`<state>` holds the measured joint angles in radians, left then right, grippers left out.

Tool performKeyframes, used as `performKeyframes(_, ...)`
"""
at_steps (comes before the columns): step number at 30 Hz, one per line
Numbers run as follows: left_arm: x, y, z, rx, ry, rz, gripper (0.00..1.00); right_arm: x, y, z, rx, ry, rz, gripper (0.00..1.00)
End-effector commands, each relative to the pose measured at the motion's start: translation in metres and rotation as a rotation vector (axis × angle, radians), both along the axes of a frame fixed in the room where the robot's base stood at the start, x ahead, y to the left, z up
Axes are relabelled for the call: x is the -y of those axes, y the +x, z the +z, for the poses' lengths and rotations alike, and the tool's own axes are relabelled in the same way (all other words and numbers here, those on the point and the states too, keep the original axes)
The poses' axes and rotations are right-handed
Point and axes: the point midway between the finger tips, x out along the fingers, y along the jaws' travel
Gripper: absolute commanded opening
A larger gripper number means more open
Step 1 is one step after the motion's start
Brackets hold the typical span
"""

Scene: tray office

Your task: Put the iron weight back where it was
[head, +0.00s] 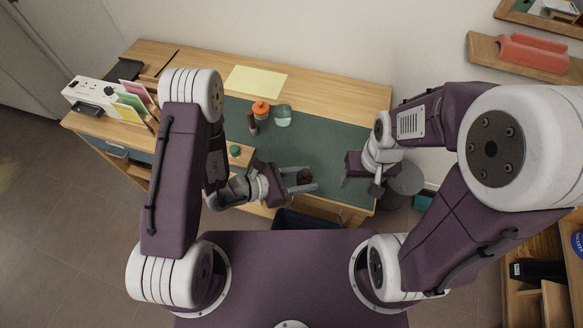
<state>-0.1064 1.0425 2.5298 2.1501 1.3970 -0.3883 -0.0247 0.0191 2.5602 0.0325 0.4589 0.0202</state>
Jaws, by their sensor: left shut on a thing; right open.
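A dark, brownish round piece (304,176), which looks like the iron weight, sits between the fingers of my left gripper (300,181). My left gripper is shut on it, over the front part of the green desk mat (325,143). The fingers partly hide the piece, and I cannot tell its height above the mat. My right gripper (358,185) is open and empty, to the right of the left one, near the desk's right end.
An orange-topped container (261,109), a pale green translucent cup (282,116) and a brown cylinder (252,124) stand on the mat. A small green thing (235,150) lies on a wooden board (246,157). Yellow paper (256,80) lies behind. A grey bin (406,181) stands right.

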Motion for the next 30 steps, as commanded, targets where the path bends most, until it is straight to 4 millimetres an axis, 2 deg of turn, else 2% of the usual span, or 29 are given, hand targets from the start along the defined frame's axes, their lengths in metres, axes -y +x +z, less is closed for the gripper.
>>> performKeyframes(3, 0.002, -0.001, -0.001, 0.001, -0.002, -0.006, 0.0, 0.0, 0.0, -0.002, 0.0, 0.0, 0.0, 0.62)
performKeyframes(5, 0.001, 0.001, -0.005, 0.004, -0.003, -0.007, 0.0, 0.0, 0.0, -0.01, 0.001, 0.0, 0.0, 0.62)
performKeyframes(9, -0.002, 0.012, -0.019, 0.01, -0.008, -0.006, 0.0, 0.0, 0.0, -0.049, 0.0, 0.0, 0.0, 0.62)
performKeyframes(12, -0.005, 0.019, -0.022, 0.01, -0.006, -0.005, 0.0, 0.0, 0.0, -0.072, 0.0, 0.0, 0.0, 0.62)
performKeyframes(15, -0.009, 0.025, -0.026, 0.01, -0.001, -0.002, 0.0, 0.0, 0.0, -0.09, 0.0, 0.0, 0.0, 0.62)
performKeyframes(18, -0.018, 0.045, -0.037, 0.009, -0.001, 0.0, 0.0, 0.0, 0.0, -0.104, 0.0, 0.0, 0.0, 0.62)
performKeyframes(21, -0.025, 0.063, -0.041, 0.002, 0.0, 0.001, 0.0, 0.0, 0.0, -0.094, 0.0, 0.0, 0.0, 0.62)
performKeyframes(27, -0.04, 0.098, -0.064, 0.002, -0.001, -0.002, 0.0, 0.0, 0.0, -0.095, 0.001, 0.0, 0.0, 0.62)
performKeyframes(30, -0.043, 0.106, -0.069, 0.003, -0.001, -0.003, 0.0, 0.0, 0.0, -0.095, 0.001, 0.0, 0.0, 0.62)
